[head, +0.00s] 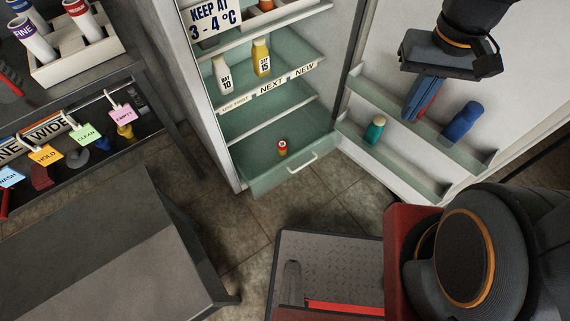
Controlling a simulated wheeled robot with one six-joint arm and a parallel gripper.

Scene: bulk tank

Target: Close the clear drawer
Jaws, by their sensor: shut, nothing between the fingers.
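The clear drawer (268,181) is at the bottom of the open fridge, a greenish see-through bin with a white bar handle (302,162) on its front. Its front appears to stand out past the shelves above, so it looks pulled out. A small red and yellow item (282,147) shows inside it. My gripper (415,112) is shut and empty at the upper right, pointing down in front of the open fridge door, well to the right of the drawer and apart from it.
The fridge door (400,160) stands open at right, its racks holding a teal bottle (375,130) and a blue bottle (461,123). Shelves above hold two labelled bottles (261,57). A dark table (110,255) stands at lower left. Tiled floor (235,225) is clear before the drawer.

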